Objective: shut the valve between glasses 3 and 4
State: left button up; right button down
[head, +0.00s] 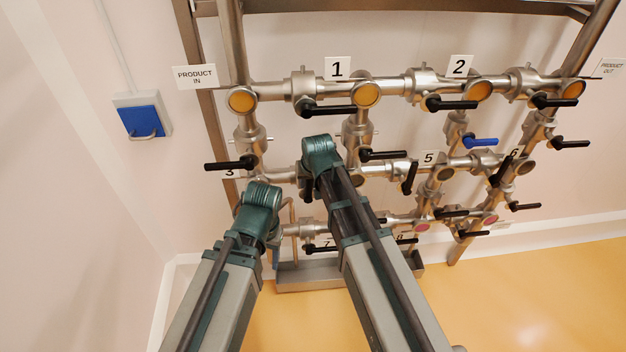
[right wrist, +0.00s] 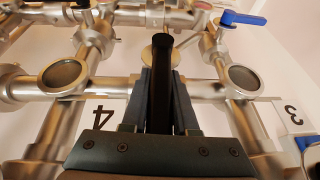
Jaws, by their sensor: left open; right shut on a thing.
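In the right wrist view, upside down, the black handle (right wrist: 163,75) of the valve between glasses 3 and 4 points across the pipe run. My right gripper (right wrist: 164,85) is shut on it, one finger on each side. Glass 3 (right wrist: 243,79) is at right and glass 4 (right wrist: 64,75) at left, beside their number plates.
Several other black handles, such as one above plate 3 (head: 230,164), stick out from the pipe frame. A blue handle (right wrist: 243,18) sits near the valve in the wrist view. A blue wall box (head: 141,120) is at left. The yellow floor (head: 520,300) is clear at right.

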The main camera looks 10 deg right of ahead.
jog(key=shift+s+a+f+h, duration=0.1)
jog(key=shift+a+h, duration=0.25)
jog(key=shift+h, duration=0.45)
jog(key=shift+a+n, duration=0.1)
jog(key=shift+n, duration=0.2)
jog(key=c, duration=0.9)
grip_release()
jog(key=shift+o, duration=1.1)
jog(key=shift+a, duration=0.25)
jog(key=shift+d, duration=0.1)
